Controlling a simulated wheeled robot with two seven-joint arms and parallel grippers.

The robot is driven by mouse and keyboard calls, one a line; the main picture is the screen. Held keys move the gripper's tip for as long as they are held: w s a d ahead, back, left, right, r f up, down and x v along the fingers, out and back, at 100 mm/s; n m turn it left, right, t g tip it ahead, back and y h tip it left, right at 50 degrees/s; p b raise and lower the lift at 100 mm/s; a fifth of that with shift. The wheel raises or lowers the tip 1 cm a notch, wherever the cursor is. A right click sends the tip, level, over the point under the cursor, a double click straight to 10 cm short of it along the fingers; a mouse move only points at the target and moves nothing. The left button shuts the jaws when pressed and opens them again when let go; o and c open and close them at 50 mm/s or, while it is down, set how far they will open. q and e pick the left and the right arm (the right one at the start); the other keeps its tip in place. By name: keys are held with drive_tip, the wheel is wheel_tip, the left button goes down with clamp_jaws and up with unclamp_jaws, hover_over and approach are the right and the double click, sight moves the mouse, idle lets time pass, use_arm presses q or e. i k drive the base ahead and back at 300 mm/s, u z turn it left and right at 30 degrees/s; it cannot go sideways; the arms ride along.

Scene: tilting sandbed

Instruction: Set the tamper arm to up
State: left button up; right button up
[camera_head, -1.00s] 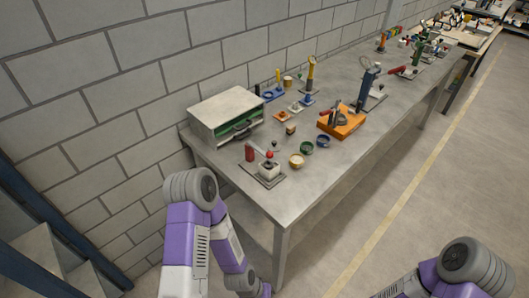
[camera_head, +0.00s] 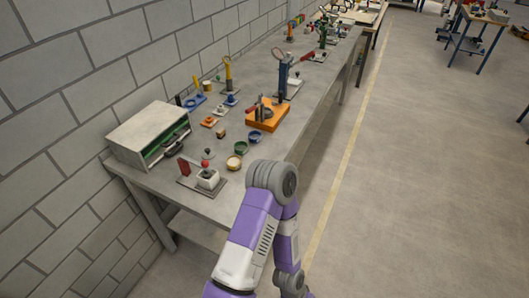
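No gripper shows in the head view; only my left arm's purple and white links are in view, low in the middle. I cannot tell for sure which device carries the tamper arm. A tall blue post (camera_head: 283,76) stands upright on a plate on the workbench, with a red-ended lever (camera_head: 307,54) slanting up to its right. Nearer, a pale block (camera_head: 208,179) with a red ball knob sits on a flat plate, with an upright red piece (camera_head: 184,167) beside it. No gripper touches either device.
The long grey workbench (camera_head: 212,208) runs along the block wall. A grey cabinet (camera_head: 147,129) with a green-lined opening stands at its near left. An orange block (camera_head: 268,118) with a clamp, a green bowl (camera_head: 241,148) and a yellow bowl (camera_head: 234,163) stand nearby. Open floor (camera_head: 400,180) lies to the right.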

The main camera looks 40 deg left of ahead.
sight(207, 174)
drive_tip(key=z, duration=0.5)
drive_tip(key=k, duration=0.75)
drive_tip(key=u, duration=1.5)
